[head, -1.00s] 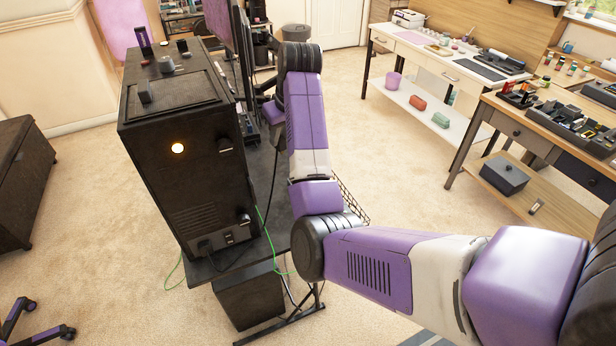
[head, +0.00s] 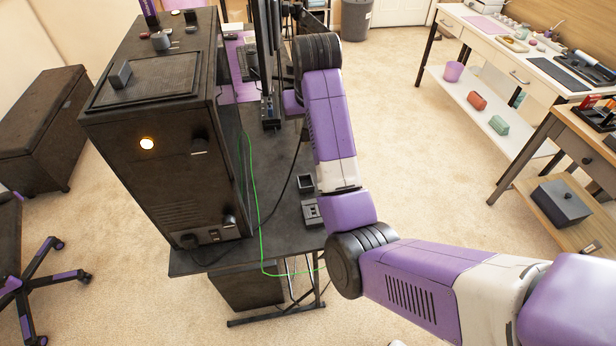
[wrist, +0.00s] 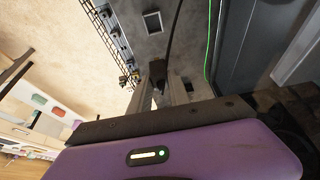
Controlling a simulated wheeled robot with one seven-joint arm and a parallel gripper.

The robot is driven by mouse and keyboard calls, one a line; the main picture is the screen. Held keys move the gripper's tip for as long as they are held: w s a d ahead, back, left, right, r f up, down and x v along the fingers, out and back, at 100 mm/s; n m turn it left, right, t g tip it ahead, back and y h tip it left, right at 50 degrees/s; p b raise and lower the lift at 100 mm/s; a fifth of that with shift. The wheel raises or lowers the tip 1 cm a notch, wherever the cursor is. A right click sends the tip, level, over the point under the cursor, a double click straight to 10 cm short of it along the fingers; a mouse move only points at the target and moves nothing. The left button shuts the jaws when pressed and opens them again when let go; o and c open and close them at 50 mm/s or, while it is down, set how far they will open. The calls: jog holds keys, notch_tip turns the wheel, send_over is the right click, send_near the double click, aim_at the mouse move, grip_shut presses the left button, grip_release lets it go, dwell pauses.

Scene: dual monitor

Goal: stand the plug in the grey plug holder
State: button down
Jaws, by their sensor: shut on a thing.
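My gripper (wrist: 160,98) is shut on a dark plug (wrist: 157,70), seen in the wrist view between the fingertips. A black cable runs up from the plug in that view. In the head view my arm hides the gripper and the plug. The grey plug holder (head: 305,183), a small open square box, stands on the dark desk beside my arm. It also shows in the wrist view (wrist: 152,22), beyond the plug and apart from it.
A large black computer case (head: 165,130) stands on the desk (head: 270,165), left of my arm. A socket strip (head: 311,212) lies near the holder. A green cable (head: 258,210) and the black cable cross the desk. Monitors (head: 265,60) stand behind.

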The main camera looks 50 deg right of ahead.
notch_tip(320, 180, down, 18)
jog(key=shift+a+r, duration=0.1)
jog(key=shift+r, duration=0.05)
dwell(0.3)
jog(key=c, duration=1.2)
grip_release()
jog(key=v, duration=1.2)
jog(key=shift+p, duration=0.3)
